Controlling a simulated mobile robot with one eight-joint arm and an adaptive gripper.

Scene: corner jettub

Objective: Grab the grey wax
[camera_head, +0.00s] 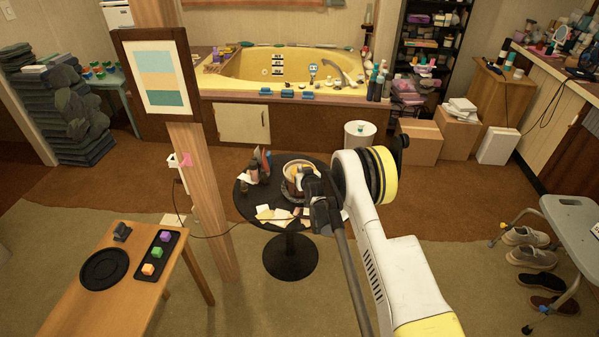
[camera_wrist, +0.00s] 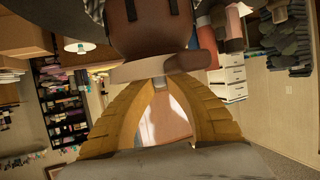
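My gripper (camera_head: 312,185) is over the small round black table, close to the right side of a bowl (camera_head: 290,192) that holds pale and brown pieces. In the wrist view its two yellow-brown fingers (camera_wrist: 158,84) arch toward each other, with tips close together. A small greyish patch shows between the tips; I cannot tell whether it is the grey wax in the grip. A dark brown object and a tan band lie just beyond the tips. I cannot single out the grey wax for sure in either view; my gripper hides part of the bowl.
Pale cards (camera_head: 272,214) lie along the front of the black table (camera_head: 245,209), and small bottles (camera_head: 258,165) stand at its back left. A wooden post (camera_head: 208,205) rises left of it. A wooden table (camera_head: 95,315) at lower left bears a tray (camera_head: 168,243) with coloured cubes.

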